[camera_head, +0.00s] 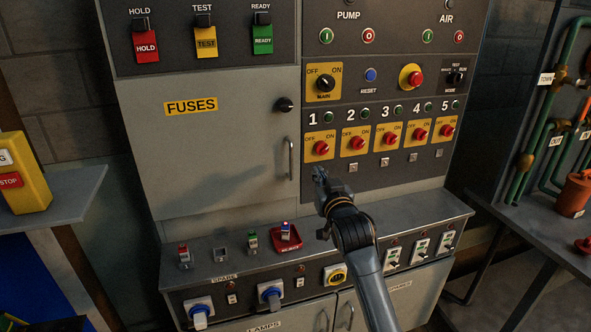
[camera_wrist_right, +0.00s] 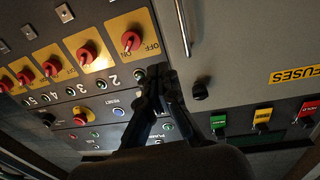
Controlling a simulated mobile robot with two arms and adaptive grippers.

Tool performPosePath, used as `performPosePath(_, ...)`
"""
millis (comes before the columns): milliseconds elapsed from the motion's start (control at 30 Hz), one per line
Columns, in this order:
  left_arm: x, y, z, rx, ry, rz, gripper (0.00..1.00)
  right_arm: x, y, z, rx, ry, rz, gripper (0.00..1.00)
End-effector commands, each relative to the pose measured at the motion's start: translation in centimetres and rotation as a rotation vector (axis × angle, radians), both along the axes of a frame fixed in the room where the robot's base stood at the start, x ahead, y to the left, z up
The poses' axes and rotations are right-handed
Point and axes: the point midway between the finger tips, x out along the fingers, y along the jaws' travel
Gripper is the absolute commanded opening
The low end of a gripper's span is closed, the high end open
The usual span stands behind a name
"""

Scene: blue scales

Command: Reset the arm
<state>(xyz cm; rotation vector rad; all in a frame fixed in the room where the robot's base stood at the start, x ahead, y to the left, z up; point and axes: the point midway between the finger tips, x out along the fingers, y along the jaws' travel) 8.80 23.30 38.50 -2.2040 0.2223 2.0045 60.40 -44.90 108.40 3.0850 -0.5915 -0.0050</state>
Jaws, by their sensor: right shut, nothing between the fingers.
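My right gripper (camera_head: 320,176) is in front of the grey control cabinet, just below the red rotary knob (camera_head: 321,148) under number 1. It is shut and empty. In the right wrist view my right gripper (camera_wrist_right: 161,75) shows with its fingers together, over the panel near the numbers 1 and 2. I cannot tell whether it touches the panel. My right arm (camera_head: 362,250) reaches up from the bottom of the head view. My left gripper is not in view.
The fuses door (camera_head: 215,130) with its handle (camera_head: 291,158) is left of the gripper. Below is a ledge (camera_head: 215,272) with small switches and a red tray (camera_head: 286,241). A shelf (camera_head: 60,198) with a yellow box (camera_head: 22,172) stands left. Green pipes (camera_head: 545,115) and a table (camera_head: 535,232) are right.

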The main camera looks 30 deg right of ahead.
Motion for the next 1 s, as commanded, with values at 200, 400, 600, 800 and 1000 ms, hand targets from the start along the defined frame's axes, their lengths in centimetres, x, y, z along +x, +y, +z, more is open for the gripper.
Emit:
performPosePath(200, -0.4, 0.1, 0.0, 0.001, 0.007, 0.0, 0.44, -0.2, 0.1, -0.1, 0.001, 0.003, 0.001, 0.0)
performPosePath(400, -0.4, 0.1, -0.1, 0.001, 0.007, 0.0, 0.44, -1.9, 3.3, -5.2, 0.006, 0.155, 0.047, 0.0)
performPosePath(600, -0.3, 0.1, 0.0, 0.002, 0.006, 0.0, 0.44, -8.8, 10.8, -15.8, 0.027, 0.515, 0.163, 0.0)
performPosePath(800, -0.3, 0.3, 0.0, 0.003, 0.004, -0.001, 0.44, -18.3, 17.2, -23.1, 0.053, 0.845, 0.279, 0.0)
performPosePath(1000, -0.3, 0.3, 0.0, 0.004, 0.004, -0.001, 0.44, -25.6, 20.9, -26.1, 0.077, 1.057, 0.36, 0.0)
